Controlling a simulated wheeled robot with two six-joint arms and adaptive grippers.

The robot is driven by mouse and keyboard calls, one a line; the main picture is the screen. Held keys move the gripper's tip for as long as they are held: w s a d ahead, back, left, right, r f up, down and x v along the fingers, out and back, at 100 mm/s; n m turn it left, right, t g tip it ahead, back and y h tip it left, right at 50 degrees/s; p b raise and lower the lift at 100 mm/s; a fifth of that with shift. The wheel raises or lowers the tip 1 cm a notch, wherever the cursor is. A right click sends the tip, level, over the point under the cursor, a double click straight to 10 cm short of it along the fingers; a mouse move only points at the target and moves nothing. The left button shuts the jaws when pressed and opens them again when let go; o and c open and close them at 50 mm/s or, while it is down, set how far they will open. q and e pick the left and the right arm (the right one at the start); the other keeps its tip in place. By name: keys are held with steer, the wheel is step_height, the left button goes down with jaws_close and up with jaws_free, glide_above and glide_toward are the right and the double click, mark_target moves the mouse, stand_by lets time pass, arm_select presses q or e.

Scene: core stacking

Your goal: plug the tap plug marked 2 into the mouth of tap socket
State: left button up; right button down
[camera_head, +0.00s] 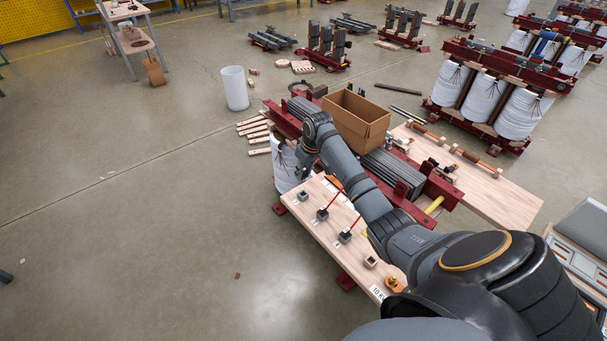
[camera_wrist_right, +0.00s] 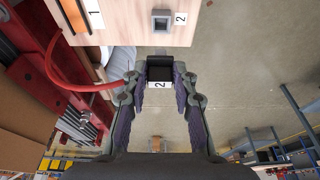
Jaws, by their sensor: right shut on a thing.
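The tap plug marked 2 (camera_wrist_right: 159,72) is a dark block with a white number label, held between the fingertips of my right gripper (camera_wrist_right: 160,88). A red cable (camera_wrist_right: 75,82) curves leftward from beside the gripper. The tap socket marked 2 (camera_wrist_right: 161,20) is a grey square with a dark mouth on the pale wooden board, with the plug apart from it. In the head view, an empty grey socket (camera_head: 303,196) sits near the board's far end, its number too small to read. My left gripper is not in view.
The wooden board (camera_head: 330,249) carries other sockets, two with red-stemmed plugs (camera_head: 322,214). An open cardboard box (camera_head: 360,118) and dark red core frame (camera_head: 282,122) lie beside my right arm. A white coil (camera_head: 287,168) stands close to the gripper.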

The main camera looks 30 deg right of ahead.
mark_target(306, 178)
steer(key=shift+r+p, duration=0.2)
steer(key=shift+p, duration=0.3)
step_height(306, 178, down, 4)
steer(key=shift+f+b, duration=0.2)
steer(key=shift+b, duration=0.4)
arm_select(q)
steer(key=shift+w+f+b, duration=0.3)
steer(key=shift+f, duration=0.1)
arm_select(e)
steer(key=shift+f, duration=0.85)
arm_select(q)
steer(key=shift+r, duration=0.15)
arm_select(e)
steer(key=shift+a, duration=0.1)
arm_select(q)
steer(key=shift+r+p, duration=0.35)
steer(key=shift+p, duration=0.15)
arm_select(e)
steer(key=shift+s, duration=0.1)
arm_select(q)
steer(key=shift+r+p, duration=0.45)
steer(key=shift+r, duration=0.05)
